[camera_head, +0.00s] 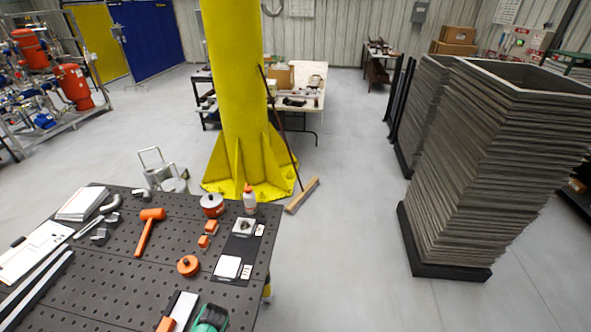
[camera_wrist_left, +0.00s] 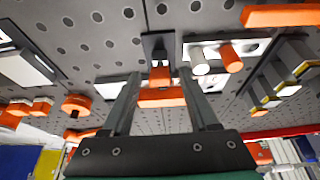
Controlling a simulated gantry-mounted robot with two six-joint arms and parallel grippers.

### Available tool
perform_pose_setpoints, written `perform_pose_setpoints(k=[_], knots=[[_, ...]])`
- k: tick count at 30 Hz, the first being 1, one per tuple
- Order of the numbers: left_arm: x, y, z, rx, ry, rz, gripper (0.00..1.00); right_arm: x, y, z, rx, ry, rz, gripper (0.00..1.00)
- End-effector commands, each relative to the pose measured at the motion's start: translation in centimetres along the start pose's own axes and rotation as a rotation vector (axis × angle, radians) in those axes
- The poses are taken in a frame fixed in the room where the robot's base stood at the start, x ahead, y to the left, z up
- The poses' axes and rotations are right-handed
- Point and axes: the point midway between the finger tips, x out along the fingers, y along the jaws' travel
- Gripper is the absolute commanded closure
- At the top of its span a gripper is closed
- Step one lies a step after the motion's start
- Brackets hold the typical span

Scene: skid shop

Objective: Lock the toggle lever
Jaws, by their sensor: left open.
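In the left wrist view my left gripper (camera_wrist_left: 163,74) is open, with its two dark fingers apart. Between and beyond the fingertips is a small orange-tipped fixture (camera_wrist_left: 159,58) on a dark plate, which may be the toggle lever; I cannot tell its position. An orange block (camera_wrist_left: 163,97) shows between the fingers, and I cannot tell whether it belongs to the same fixture. No contact with the fingers is clear. In the head view neither gripper is clearly seen, and I cannot pick out the lever there.
The perforated dark table (camera_head: 118,262) holds an orange mallet (camera_head: 149,228), an orange round container (camera_head: 188,265), a white bottle (camera_head: 249,200) and a green-and-black thing (camera_head: 211,318) cut off below. A yellow column (camera_head: 236,90) stands behind it. A tall grey stack (camera_head: 490,160) stands right, beyond open floor.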

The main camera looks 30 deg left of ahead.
Motion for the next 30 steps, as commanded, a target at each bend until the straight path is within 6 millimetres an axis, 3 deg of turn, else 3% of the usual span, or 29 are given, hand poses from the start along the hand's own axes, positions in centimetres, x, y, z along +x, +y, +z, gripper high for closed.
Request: perform_pose_setpoints(k=[22,30], knots=[[-0.06,0.00,-0.03,-0.001,0.000,0.000,0.40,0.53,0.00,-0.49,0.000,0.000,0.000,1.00],[-0.07,0.00,-0.03,-0.001,0.000,0.000,0.87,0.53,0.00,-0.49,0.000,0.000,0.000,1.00]])
